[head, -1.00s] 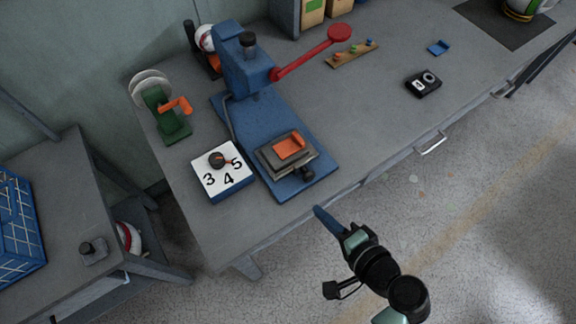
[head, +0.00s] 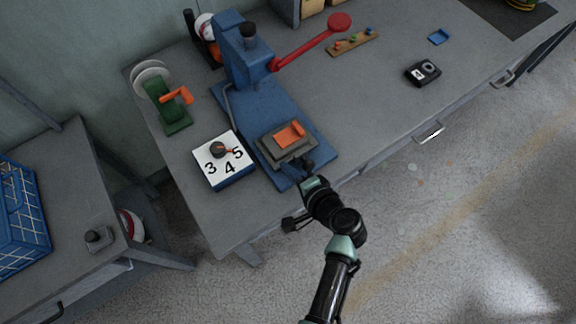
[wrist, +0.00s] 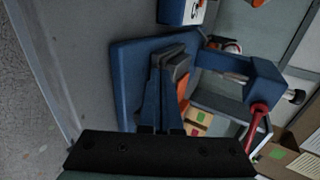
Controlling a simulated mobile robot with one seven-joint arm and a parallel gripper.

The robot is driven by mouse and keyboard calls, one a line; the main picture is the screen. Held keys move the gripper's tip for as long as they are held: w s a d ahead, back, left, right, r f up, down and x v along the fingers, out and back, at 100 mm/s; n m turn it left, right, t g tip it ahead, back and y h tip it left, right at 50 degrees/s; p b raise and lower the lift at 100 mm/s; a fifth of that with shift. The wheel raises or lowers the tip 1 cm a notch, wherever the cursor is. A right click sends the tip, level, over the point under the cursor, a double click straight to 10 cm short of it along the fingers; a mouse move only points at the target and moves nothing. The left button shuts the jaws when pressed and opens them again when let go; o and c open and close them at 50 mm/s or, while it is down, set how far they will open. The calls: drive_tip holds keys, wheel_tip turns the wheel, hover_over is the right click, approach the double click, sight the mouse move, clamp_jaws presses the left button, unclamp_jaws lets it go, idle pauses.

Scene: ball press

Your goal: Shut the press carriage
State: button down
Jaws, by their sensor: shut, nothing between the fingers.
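The blue press (head: 250,65) stands on the grey workbench, its long blue base plate reaching toward the front edge. The grey carriage (head: 270,147) sits at the front end of the plate, out from under the press head, with an orange piece (head: 290,134) on top. It also shows in the wrist view (wrist: 174,57). My gripper (head: 299,172) is at the carriage's front side, by its dark knob. In the wrist view my shut, empty blue fingers (wrist: 160,68) point at the carriage. I cannot tell whether they touch it.
A dial box (head: 222,160) with numbers stands left of the base plate. A green stand with an orange handle (head: 165,100) is behind it. The red press lever (head: 310,45) reaches right. A small black device (head: 423,73) lies to the right.

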sight(256, 131)
drive_tip(key=shift+w+a, duration=0.1)
drive_tip(key=shift+w, duration=0.05)
drive_tip(key=w+a+b, duration=0.1)
drive_tip(key=w+a, duration=0.2)
drive_tip(key=w, duration=0.1)
drive_tip(key=w+a+b, duration=0.2)
drive_tip(key=w, duration=0.2)
drive_tip(key=w+a+b, duration=0.2)
drive_tip(key=w+a, duration=0.1)
drive_tip(key=shift+w+a+f, duration=0.1)
drive_tip(key=shift+w+a, duration=0.2)
drive_tip(key=shift+w, duration=0.1)
drive_tip(key=shift+w+a, duration=0.2)
drive_tip(key=shift+w, duration=0.05)
drive_tip(key=shift+w+a+r+b, duration=0.1)
drive_tip(key=shift+r+b, duration=0.2)
